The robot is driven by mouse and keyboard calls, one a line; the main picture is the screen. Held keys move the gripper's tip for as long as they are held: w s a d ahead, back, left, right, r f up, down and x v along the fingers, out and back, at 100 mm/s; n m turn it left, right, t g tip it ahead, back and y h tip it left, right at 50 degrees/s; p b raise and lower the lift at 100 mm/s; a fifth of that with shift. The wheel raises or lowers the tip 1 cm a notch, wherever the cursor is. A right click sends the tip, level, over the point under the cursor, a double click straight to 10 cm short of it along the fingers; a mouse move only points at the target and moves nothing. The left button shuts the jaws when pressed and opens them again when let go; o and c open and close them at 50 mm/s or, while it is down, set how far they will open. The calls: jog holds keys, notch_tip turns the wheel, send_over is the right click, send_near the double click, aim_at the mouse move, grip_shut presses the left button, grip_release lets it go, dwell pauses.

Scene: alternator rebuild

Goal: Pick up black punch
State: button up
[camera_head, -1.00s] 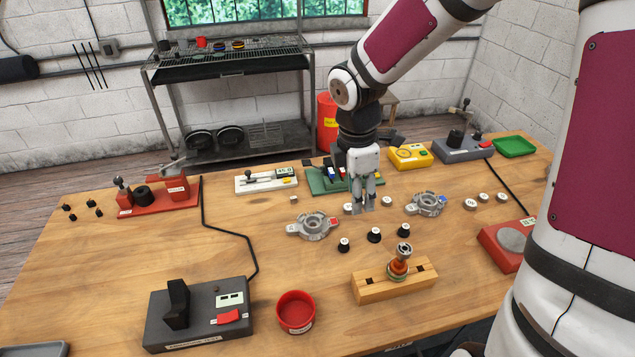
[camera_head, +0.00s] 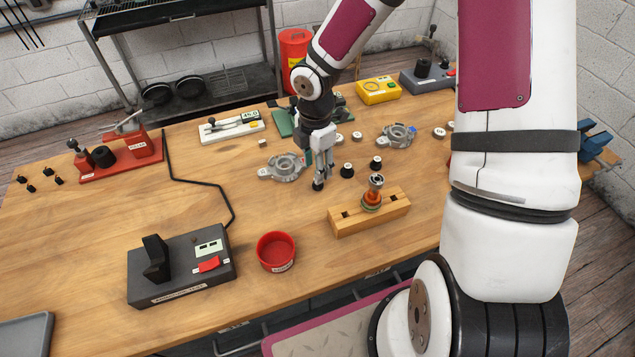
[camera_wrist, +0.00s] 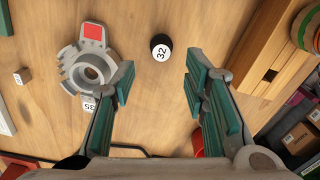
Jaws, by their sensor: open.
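A small black punch (camera_head: 318,186) with a white top stands on the wooden table below my gripper. In the wrist view the black punch (camera_wrist: 161,47) shows its label "32", ahead of and between the fingertips, not gripped. My gripper (camera_head: 319,169) points down with its fingers apart; the wrist view shows its teal pads (camera_wrist: 158,80) with nothing between them. Two similar black punches stand to the right, one close by (camera_head: 347,171) and one farther (camera_head: 376,163).
A grey metal housing (camera_head: 283,167) lies just left of my gripper. A wooden block (camera_head: 368,214) bearing a rotor-like part (camera_head: 373,190) stands front right. A red bowl (camera_head: 276,251) and a dark tester (camera_head: 181,268) stand nearer.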

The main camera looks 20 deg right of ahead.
jog(key=shift+d+f+p, duration=0.15)
jog(key=shift+f+p, duration=0.05)
jog(key=shift+f, duration=1.1)
jog(key=shift+d+f+p, duration=0.15)
jog(key=shift+f, duration=1.15)
grip_shut()
